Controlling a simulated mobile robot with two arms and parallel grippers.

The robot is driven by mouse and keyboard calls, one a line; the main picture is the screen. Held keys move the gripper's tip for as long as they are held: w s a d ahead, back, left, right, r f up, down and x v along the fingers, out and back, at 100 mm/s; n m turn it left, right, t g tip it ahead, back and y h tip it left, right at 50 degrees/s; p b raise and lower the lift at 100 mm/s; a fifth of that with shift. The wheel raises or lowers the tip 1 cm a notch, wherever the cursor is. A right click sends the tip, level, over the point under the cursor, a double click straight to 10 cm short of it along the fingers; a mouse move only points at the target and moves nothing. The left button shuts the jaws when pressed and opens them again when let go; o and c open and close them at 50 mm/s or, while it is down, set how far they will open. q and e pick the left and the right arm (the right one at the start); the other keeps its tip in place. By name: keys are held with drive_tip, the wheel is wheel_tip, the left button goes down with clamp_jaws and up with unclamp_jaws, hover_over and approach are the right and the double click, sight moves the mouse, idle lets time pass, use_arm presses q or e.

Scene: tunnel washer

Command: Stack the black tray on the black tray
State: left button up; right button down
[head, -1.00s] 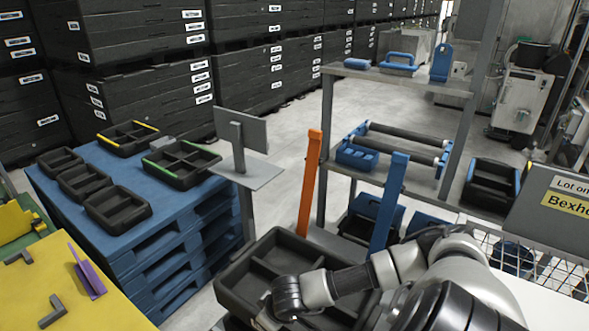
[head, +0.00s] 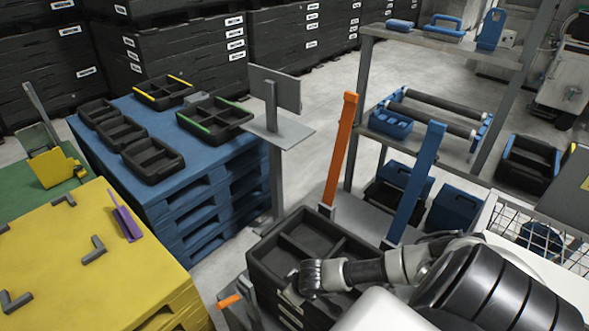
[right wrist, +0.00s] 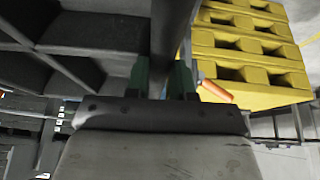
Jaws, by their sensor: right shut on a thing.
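A black tray with several compartments (head: 273,257) is at the lower middle of the head view. It sits over more black layers with white labels (head: 290,309); I cannot tell whether it rests on them or hangs just above. My right gripper (head: 296,279) is at the tray's near left side. In the right wrist view its green-tipped fingers (right wrist: 162,78) are shut on the tray's wall, with the open compartments (right wrist: 75,45) to the left. My arm hides the tray's near right part. My left gripper is in neither view.
A blue pallet stack (head: 215,150) at left carries several black trays, one green-edged (head: 214,133) and one yellow-edged (head: 163,104). Orange (head: 340,150) and blue (head: 415,185) posts stand just behind the held tray.

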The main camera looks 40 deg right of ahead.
drive_tip(key=shift+f+b, duration=0.35)
drive_tip(key=shift+b, duration=0.05)
drive_tip(key=c, duration=1)
unclamp_jaws()
drive_tip(key=shift+o, duration=0.2)
drive_tip(key=shift+r+p, duration=0.45)
drive_tip(key=shift+p, duration=0.1)
drive_tip(key=v, duration=1.2)
